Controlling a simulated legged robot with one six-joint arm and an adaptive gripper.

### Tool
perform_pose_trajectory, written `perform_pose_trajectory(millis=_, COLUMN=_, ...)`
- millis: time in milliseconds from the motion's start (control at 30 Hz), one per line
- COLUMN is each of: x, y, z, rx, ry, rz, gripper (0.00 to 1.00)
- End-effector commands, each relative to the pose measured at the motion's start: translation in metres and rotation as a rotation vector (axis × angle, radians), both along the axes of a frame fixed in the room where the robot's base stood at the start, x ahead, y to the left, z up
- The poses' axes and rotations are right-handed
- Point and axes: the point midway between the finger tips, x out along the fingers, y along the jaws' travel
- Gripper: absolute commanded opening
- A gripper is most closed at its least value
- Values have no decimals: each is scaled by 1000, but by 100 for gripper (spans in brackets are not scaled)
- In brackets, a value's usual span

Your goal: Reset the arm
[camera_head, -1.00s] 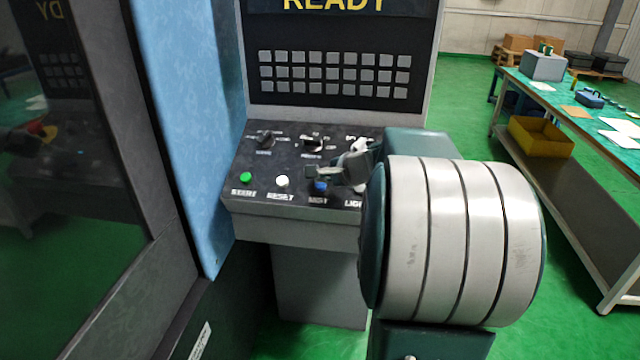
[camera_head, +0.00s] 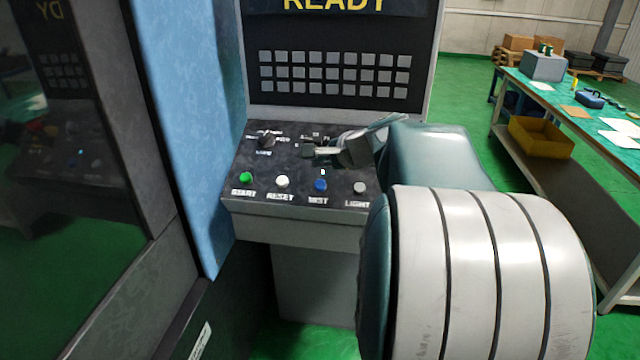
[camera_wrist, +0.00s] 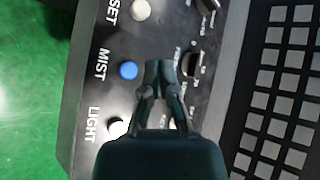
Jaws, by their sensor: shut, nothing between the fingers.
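My gripper (camera_head: 309,151) is shut and empty above the right part of the control panel (camera_head: 250,215). In the wrist view my gripper (camera_wrist: 158,66) has its fingertips together, between the blue MIST button and a black knob. I cannot tell whether it touches the panel. My arm covers the panel's right edge in the head view.
The panel has a green START button (camera_head: 246,178), a white RESET button (camera_head: 282,181), a blue MIST button (camera_head: 320,184), a pale LIGHT button (camera_head: 360,187) and a black knob (camera_head: 265,141). A keypad (camera_head: 335,73) rises behind. A blue machine wall (camera_head: 185,120) stands left.

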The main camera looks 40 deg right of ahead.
Motion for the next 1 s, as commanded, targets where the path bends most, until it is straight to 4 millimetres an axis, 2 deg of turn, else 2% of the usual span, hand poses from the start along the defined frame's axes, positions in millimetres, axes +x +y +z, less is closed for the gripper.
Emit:
perform_pose_trajectory(millis=367, x=0, y=0, z=0, rx=-1, ry=0, rz=1, gripper=0)
perform_pose_trajectory(millis=467, x=0, y=13, z=0, rx=-26, ry=14, rz=37, gripper=0)
perform_pose_trajectory(millis=567, x=-5, y=56, z=-3, rx=-114, ry=59, rz=156, gripper=0)
perform_pose_trajectory(millis=633, x=-15, y=99, z=-7, rx=-217, ry=106, rz=288, gripper=0)
perform_pose_trajectory(millis=700, x=-31, y=141, z=-15, rx=-335, ry=153, rz=434, gripper=0)
perform_pose_trajectory(millis=800, x=-59, y=189, z=-26, rx=-509, ry=205, rz=631, gripper=0)
perform_pose_trajectory(millis=900, x=-92, y=225, z=-39, rx=-690, ry=246, rz=820, gripper=0)
perform_pose_trajectory(millis=1000, x=-125, y=249, z=-51, rx=-878, ry=273, rz=999, gripper=0)
